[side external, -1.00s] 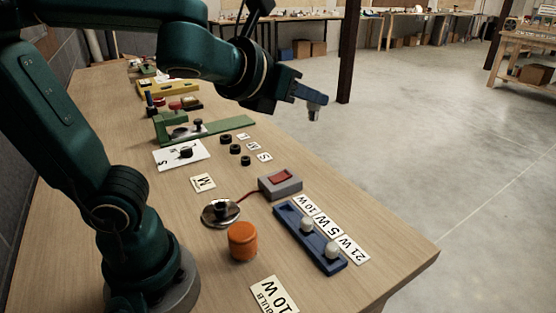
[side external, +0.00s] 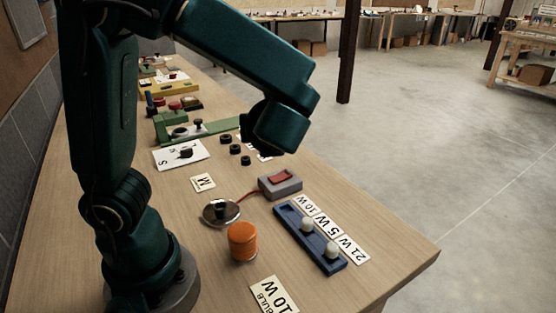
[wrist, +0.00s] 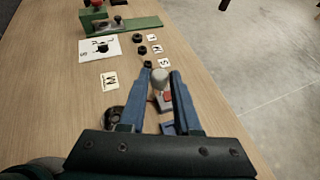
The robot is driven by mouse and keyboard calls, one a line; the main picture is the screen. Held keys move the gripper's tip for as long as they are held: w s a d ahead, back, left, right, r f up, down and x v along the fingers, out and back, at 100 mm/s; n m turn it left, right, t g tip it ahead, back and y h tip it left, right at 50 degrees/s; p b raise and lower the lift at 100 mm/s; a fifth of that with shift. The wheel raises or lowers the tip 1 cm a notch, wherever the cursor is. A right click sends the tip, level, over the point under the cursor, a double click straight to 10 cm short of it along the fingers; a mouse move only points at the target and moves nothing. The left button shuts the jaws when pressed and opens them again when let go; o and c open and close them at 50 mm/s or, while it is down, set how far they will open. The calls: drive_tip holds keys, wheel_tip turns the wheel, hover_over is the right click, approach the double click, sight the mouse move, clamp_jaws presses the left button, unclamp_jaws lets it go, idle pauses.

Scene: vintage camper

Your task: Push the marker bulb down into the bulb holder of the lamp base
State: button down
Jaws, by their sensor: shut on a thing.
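The lamp base (side external: 221,212) is a round silver plate with a dark bulb holder in its middle, standing on the bench. In the wrist view the lamp base (wrist: 113,118) is partly hidden by the left finger. My gripper (wrist: 161,75) shows its two blue fingers in the wrist view, shut on a pale, rounded marker bulb (wrist: 160,77). The bulb is held at the fingertips, apart from the lamp base. In the side view my own arm hides the gripper and the held bulb.
A grey box with a red switch (side external: 280,184) is wired to the lamp base. A blue rack (side external: 328,265) holds two pale bulbs and has an empty place. An orange cylinder (side external: 242,241) stands close to the lamp base. Cards and a green fixture (side external: 222,127) lie farther back.

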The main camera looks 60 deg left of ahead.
drive_tip(key=s+a+f+n+g, duration=0.3)
drive_tip(key=s+f+n+g, duration=0.4)
drive_tip(key=f+n+g, duration=0.1)
drive_tip(key=shift+s+a+f+g, duration=0.15)
drive_tip(key=shift+s+a+g, duration=0.15)
drive_tip(key=shift+g, duration=0.2)
drive_tip(key=shift+y, duration=0.3)
drive_tip(key=shift+f, duration=2.65)
drive_tip(key=shift+w+f, duration=0.1)
drive_tip(key=shift+f, duration=0.95)
drive_tip(key=c, duration=0.5)
unclamp_jaws()
drive_tip(key=shift+c, duration=0.2)
